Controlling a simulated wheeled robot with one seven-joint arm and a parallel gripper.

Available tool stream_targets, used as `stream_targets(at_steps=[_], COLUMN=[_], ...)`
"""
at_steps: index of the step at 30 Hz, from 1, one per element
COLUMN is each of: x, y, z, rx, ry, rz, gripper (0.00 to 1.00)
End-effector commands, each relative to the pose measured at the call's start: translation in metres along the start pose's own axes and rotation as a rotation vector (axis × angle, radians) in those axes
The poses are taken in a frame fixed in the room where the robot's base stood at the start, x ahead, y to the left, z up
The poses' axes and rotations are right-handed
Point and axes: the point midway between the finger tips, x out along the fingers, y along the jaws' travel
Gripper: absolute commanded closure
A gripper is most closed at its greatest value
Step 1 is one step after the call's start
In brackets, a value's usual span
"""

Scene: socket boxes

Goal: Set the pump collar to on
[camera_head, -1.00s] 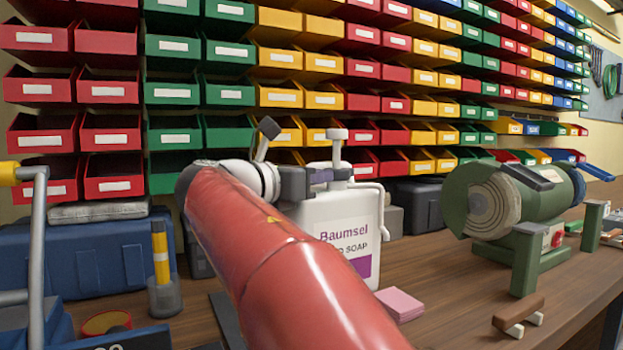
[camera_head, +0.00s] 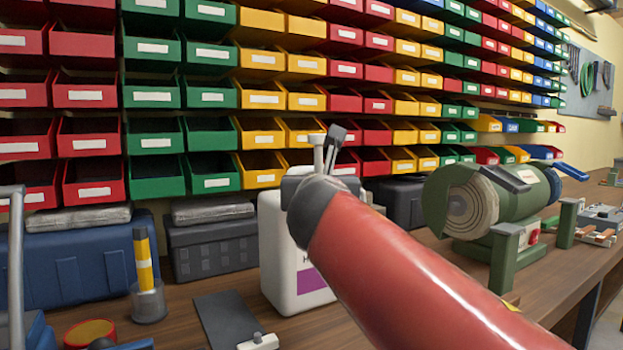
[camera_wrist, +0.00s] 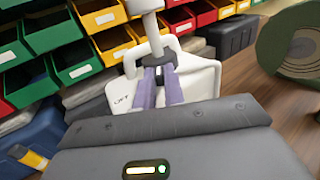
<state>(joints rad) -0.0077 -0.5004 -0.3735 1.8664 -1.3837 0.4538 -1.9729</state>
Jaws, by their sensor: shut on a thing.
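The white soap bottle (camera_head: 285,255) stands upright on the bench, with a purple label patch. Its pump head (camera_head: 317,140) rises behind my red arm. In the wrist view the white pump stem (camera_wrist: 151,30) comes down into a dark collar (camera_wrist: 157,60) on the bottle's neck. My gripper (camera_wrist: 160,74) has its two purple fingers closed on this collar from either side. Small dark lettering shows on the white bottle shoulder (camera_wrist: 190,88), too small to read surely. In the head view my arm hides the fingers, the collar and part of the bottle.
Green bench grinder (camera_head: 500,200) stands to the right. A dark flat plate (camera_head: 228,318), a grey holder with a yellow-banded stick (camera_head: 143,262) and a dark grey case (camera_head: 212,245) lie left of the bottle. Rows of coloured bins (camera_head: 155,130) rise behind.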

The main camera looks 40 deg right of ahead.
Motion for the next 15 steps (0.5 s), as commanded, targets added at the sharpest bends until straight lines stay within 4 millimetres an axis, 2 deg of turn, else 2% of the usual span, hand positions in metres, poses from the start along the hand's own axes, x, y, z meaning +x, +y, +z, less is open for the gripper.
stream_targets(at_steps=[15], x=[0.0002], y=[-0.0019], z=[0.0006], rx=[-0.001], ry=[-0.001], rz=[0.033], gripper=[1.00])
